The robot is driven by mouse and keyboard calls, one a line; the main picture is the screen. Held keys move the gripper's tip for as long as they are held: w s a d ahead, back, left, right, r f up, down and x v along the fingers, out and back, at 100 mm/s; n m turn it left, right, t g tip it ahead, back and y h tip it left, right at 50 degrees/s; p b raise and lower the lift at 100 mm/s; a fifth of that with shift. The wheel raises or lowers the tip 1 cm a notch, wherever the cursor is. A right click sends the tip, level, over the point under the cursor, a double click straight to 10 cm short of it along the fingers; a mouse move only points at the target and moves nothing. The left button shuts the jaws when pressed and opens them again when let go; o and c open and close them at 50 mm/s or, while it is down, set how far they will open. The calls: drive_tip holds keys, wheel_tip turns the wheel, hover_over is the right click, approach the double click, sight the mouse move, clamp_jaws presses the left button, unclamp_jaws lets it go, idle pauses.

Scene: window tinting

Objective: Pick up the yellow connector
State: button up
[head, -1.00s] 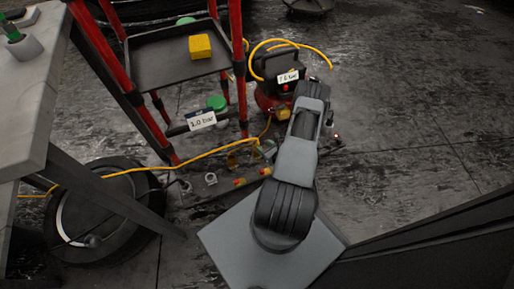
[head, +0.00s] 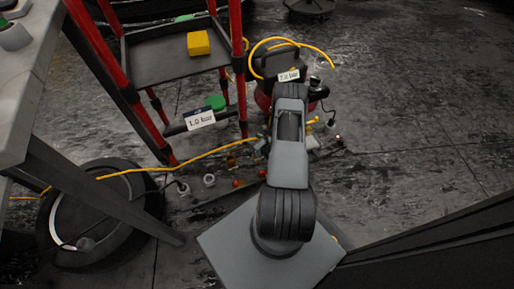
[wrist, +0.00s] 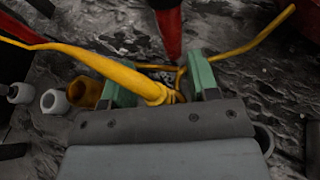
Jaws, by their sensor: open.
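My gripper (wrist: 161,82) shows in the wrist view with its two green fingers apart. A yellow hose (wrist: 112,68) comes in from the left and ends in a coiled yellow part between the fingers; I cannot tell whether they touch it. A brass-yellow fitting (wrist: 85,92), which may be the yellow connector, lies just left of the left finger, partly hidden by it. My arm hides the fingers there.
White fittings (wrist: 54,100) stand left of the brass one. A red-legged cart (head: 165,70) carries a yellow block (head: 199,43). A black compressor (head: 275,63) stands beyond my arm. A black round reel (head: 100,215) lies at left.

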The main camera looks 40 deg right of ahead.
clamp_jaws()
idle(0.4)
